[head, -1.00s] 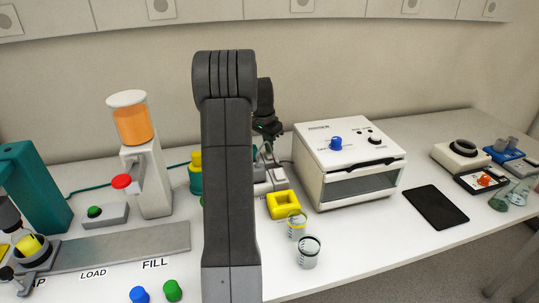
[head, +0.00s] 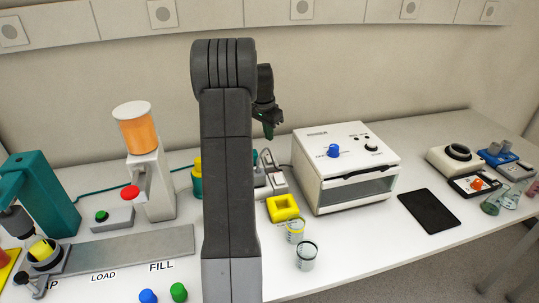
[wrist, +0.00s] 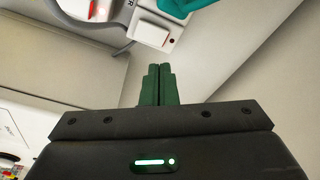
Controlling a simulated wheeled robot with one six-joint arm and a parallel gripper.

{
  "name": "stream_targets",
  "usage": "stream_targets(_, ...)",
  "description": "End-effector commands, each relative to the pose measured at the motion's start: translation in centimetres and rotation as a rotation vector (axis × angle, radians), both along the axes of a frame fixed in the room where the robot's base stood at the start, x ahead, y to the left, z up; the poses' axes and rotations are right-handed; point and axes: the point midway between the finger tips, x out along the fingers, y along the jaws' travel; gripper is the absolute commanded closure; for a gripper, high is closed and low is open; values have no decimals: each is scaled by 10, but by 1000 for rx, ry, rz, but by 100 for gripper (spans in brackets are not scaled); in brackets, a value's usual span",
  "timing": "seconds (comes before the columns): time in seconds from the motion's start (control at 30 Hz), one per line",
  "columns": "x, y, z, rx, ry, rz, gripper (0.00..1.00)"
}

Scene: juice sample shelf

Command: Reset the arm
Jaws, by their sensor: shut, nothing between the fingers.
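My gripper (head: 268,130) shows in the head view just right of my upright arm link, in the air above the bench and pointing down. In the wrist view its two green fingers (wrist: 159,86) are pressed together with nothing between them. It touches nothing that I can see. My arm hides part of the bench behind it.
A white oven-like box (head: 345,170) stands right of my gripper. A yellow block (head: 283,208) and two small beakers (head: 307,257) sit in front. A juice dispenser (head: 146,165) stands left. A black tablet (head: 429,210) lies on the right. Air above the bench is clear.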

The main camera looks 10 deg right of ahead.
Motion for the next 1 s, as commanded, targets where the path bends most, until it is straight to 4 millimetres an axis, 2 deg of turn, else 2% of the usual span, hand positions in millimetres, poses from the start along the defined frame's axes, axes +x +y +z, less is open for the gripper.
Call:
stream_targets(0.47,0,0,-5,0,0,0,100)
stream_targets(0.67,0,0,-22,-1,1,0,100)
stream_targets(1.0,0,0,-63,0,2,0,100)
